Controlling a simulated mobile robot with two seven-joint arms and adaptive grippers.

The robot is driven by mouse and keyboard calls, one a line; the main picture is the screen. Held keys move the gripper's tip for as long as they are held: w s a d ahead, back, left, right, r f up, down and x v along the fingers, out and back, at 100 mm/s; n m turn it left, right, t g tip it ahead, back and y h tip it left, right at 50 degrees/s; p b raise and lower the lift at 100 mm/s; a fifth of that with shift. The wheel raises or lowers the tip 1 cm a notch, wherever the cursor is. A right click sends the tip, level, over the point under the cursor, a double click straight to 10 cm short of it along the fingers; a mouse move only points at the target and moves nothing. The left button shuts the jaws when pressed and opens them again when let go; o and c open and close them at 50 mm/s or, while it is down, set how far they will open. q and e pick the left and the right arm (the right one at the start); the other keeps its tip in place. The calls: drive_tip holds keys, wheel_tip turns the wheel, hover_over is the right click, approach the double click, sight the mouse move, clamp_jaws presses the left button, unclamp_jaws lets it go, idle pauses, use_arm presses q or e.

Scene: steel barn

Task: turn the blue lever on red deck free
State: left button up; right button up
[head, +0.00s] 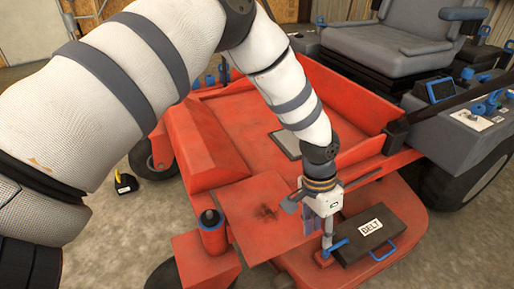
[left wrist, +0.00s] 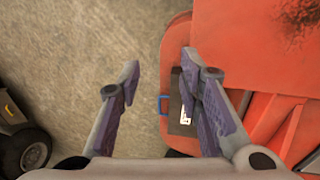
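The blue lever (head: 336,246) sits on a small red block at the front of the red deck (head: 245,215), beside the dark box marked BELT. My left gripper (head: 321,237) points down close above the lever in the head view; contact cannot be told. In the left wrist view, its two fingers (left wrist: 162,72) are wide apart, with nothing seen between them except floor and the deck edge. I cannot make out the lever in that view; the right-hand finger covers part of the box there. My right gripper is not in view.
The dark BELT box (head: 383,228) with a blue handle lies just right of the lever. A red post with a dark knob (head: 211,222) stands to the left. A grey seat (head: 395,45) and console (head: 455,125) are behind.

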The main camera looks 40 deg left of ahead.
use_arm(q)
drive_tip(key=s+f+g, duration=0.1)
drive_tip(key=s+f, duration=0.4)
drive_tip(key=s, duration=0.3)
drive_tip(key=s+d+f+n+g, duration=0.1)
drive_tip(key=s+f, duration=0.5)
drive_tip(key=s, duration=0.3)
drive_tip(key=shift+d+h, duration=0.3)
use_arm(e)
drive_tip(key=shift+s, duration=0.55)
